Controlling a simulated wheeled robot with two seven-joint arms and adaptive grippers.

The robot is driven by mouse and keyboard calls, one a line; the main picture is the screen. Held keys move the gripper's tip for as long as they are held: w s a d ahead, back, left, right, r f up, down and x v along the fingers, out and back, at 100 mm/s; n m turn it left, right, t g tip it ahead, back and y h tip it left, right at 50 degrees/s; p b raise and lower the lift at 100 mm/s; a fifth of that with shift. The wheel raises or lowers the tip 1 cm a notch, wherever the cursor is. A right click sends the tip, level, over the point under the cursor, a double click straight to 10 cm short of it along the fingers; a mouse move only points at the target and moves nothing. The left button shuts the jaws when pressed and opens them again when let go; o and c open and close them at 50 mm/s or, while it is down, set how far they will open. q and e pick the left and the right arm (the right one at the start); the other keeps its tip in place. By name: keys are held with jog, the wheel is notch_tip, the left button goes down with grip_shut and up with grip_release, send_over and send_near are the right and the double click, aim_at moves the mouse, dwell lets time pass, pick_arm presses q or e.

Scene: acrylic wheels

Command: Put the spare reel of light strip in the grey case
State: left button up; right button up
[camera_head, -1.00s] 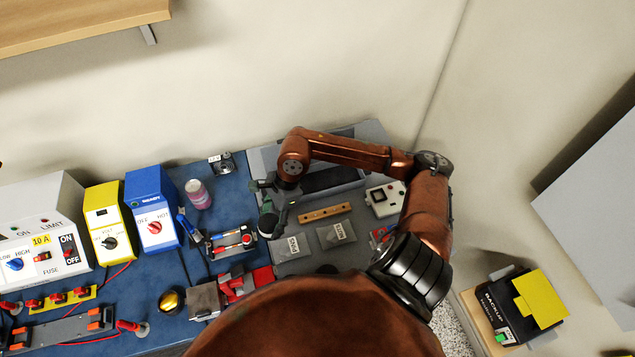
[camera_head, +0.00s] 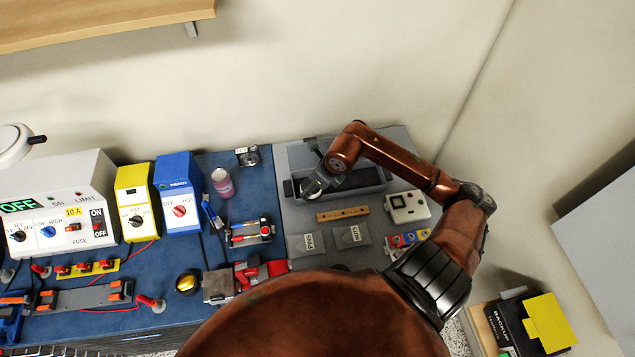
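The grey case (camera_head: 372,190) is a long open box with a dark inside, on the grey mat at the back right of the bench. My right gripper (camera_head: 314,178) is over the left end of the case. A small round, pale-and-dark thing, which looks like the reel of light strip (camera_head: 313,188), is in its fingers. The fingers and wrist partly hide the reel and the case's left end. I cannot tell whether the reel touches the case. My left gripper is not in view.
A wooden bar (camera_head: 342,214), two grey labelled pouches (camera_head: 352,236) and a white switch box (camera_head: 407,206) lie near the case. The wall is close behind.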

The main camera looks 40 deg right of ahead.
jog(key=w+d+f, duration=0.1)
jog(key=f, duration=0.1)
jog(key=w+d+f, duration=0.2)
jog(key=w+d+f+p, duration=0.1)
jog(key=w+f, duration=0.1)
jog(key=shift+w+d+f, duration=0.15)
jog(key=shift+d+f, duration=0.1)
jog(key=shift+f, duration=0.1)
notch_tip(320, 180, down, 3)
jog(key=shift+w+r+p, duration=0.1)
jog(key=shift+p, duration=0.4)
jog(key=shift+d+f, duration=0.1)
jog(key=shift+f, duration=0.15)
jog(key=shift+f, duration=0.1)
jog(key=o, duration=0.9)
jog(key=shift+o, duration=0.4)
